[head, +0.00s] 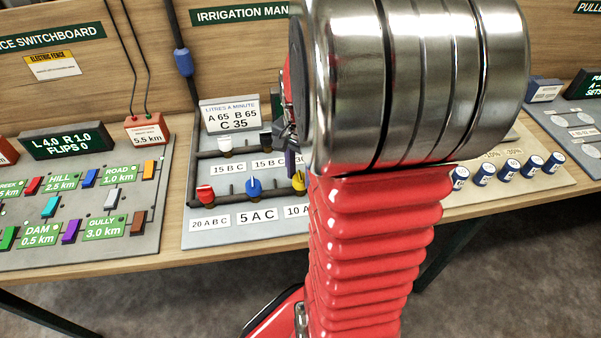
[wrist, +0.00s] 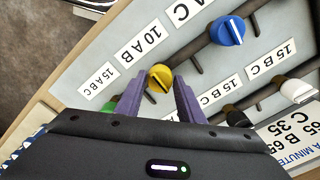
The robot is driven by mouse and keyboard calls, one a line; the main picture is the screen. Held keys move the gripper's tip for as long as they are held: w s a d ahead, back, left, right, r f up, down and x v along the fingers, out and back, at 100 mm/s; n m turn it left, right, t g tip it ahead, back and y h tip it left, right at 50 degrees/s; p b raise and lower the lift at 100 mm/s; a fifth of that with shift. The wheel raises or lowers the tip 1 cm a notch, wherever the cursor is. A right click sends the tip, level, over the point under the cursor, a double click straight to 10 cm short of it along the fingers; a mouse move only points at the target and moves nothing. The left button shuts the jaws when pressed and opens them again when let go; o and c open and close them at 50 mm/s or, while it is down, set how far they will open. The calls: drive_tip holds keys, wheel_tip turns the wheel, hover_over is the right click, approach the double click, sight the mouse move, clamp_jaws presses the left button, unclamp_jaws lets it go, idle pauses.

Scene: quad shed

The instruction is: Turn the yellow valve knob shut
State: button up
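The yellow valve knob (head: 299,181) sits on the irrigation manifold's grey board in the head view, at the edge of my arm, which hides part of the area around it. In the wrist view the round yellow knob (wrist: 160,77) has a dark slanted mark across it and shows between the tips of my two purple fingers. My gripper (wrist: 159,84) is open, with a finger on either side of the knob; I cannot tell whether either one touches it. In the head view my gripper (head: 291,160) is just above the knob, largely hidden by my wrist.
A blue knob (head: 254,187), a red knob (head: 206,194) and a white knob (head: 225,146) stand on the same dark pipes. A green knob (wrist: 110,105) is close to my left finger and a black one (wrist: 237,116) lies right. A flow sign (head: 230,115) stands behind.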

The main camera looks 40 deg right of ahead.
drive_tip(key=o, duration=0.4)
drive_tip(key=shift+c, duration=0.2)
wheel_tip(320, 180, up, 14)
drive_tip(key=shift+f, duration=0.15)
idle(0.3)
idle(0.6)
drive_tip(key=s+a+n+t, duration=0.2)
drive_tip(key=a+n, duration=0.6)
drive_tip(key=a, duration=0.3)
drive_tip(key=s+a+n+t, duration=0.2)
drive_tip(key=a+n, duration=0.6)
drive_tip(key=a, duration=0.4)
drive_tip(key=shift+r+t, duration=0.35)
drive_tip(key=shift+t, duration=0.45)
drive_tip(key=shift+s, duration=0.1)
